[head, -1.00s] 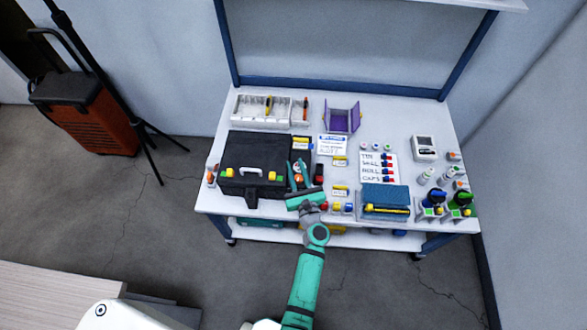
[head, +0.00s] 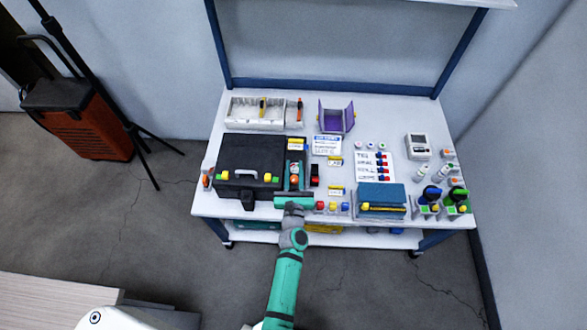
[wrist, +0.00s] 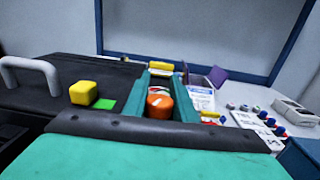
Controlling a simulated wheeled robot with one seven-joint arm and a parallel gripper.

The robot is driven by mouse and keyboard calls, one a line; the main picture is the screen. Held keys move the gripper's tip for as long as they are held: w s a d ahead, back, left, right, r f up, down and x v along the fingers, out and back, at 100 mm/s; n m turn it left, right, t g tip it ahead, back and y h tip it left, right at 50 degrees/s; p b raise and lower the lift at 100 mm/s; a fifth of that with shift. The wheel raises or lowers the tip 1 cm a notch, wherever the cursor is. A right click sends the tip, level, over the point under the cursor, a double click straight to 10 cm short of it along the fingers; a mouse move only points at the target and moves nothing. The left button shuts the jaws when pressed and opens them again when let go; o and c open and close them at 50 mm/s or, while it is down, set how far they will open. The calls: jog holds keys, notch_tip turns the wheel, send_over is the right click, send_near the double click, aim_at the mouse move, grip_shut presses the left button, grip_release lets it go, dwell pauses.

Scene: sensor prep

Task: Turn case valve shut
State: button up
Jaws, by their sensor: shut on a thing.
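The black case (head: 250,158) lies on the left half of the workbench, with a grey handle and a yellow block on its front edge. An orange valve knob (head: 294,181) with a white mark sits at the case's right side. My gripper (head: 295,172) reaches over it from the front, with its teal fingers shut on the knob. The wrist view shows the orange knob (wrist: 159,104) between the two fingers (wrist: 163,92). The fingers hide the knob's sides, and the palm hides what lies below it.
A blue box (head: 381,196), a label card (head: 375,166) and several bottles are to the right. A small black-and-red item (head: 315,175) is close beside my gripper.

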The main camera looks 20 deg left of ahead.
aim_at(293, 183)
jog(key=shift+w+d+m+t+h, duration=0.1)
jog(key=shift+d+m+t+h, duration=0.1)
jog(key=shift+m+h, duration=0.6)
jog(key=shift+d+m+t+h, duration=0.2)
jog(key=shift+m+h, duration=0.25)
jog(key=shift+h, duration=0.7)
jog(key=shift+w+d+m+t+h, duration=0.1)
jog(key=shift+d+m+h, duration=0.15)
jog(key=shift+m+h, duration=0.55)
jog(key=o, duration=1)
jog(key=shift+s, duration=0.1)
jog(key=shift+o, duration=0.2)
jog(key=shift+s, duration=0.1)
jog(key=s, duration=1)
jog(key=shift+s, duration=0.3)
jog(key=shift+s, duration=0.1)
